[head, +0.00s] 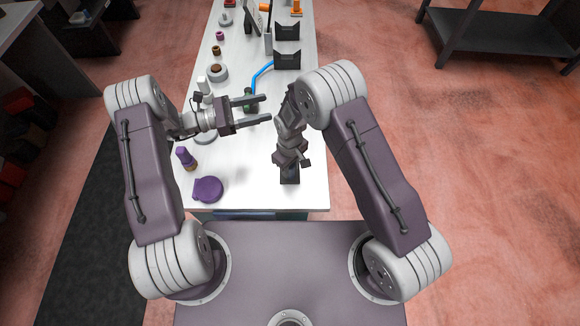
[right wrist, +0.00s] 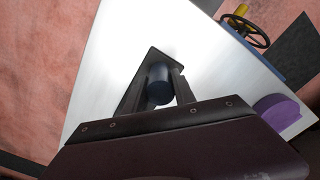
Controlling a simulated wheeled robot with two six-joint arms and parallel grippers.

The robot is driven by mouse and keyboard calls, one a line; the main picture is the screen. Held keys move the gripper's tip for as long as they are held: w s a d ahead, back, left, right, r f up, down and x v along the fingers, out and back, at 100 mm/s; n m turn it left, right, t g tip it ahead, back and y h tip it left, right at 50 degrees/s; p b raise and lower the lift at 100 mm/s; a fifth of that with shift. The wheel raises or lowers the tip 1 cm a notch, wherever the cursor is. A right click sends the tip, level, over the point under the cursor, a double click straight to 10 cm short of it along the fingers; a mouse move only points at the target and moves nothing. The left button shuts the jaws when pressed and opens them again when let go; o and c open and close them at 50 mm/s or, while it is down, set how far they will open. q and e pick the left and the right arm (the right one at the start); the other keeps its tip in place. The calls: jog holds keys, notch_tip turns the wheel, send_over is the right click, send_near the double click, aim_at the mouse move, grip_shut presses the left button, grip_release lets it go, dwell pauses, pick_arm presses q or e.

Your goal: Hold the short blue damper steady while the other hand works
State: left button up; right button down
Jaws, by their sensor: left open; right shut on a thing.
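The short blue damper (right wrist: 158,88) shows in the right wrist view as a dark blue cylinder between the two fingers of my right gripper (right wrist: 159,77). It stands at a dark rectangular base on the white table. In the head view my right gripper (head: 291,167) points down over that dark base (head: 289,178), and the damper is mostly hidden beneath it. My left gripper (head: 267,108) is open and empty, above the middle of the table, its fingers pointing right. It is apart from the damper.
A purple round piece (head: 208,189) and a purple-topped bottle shape (head: 186,157) lie at the table's near left. A blue bent bar (head: 262,72) and black holders (head: 287,58) are farther back. A dark shelf (head: 498,30) stands at the right. The table's near middle is clear.

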jog(key=c, duration=0.9)
grip_release()
jog(key=shift+c, duration=0.2)
jog(key=shift+r, duration=0.1)
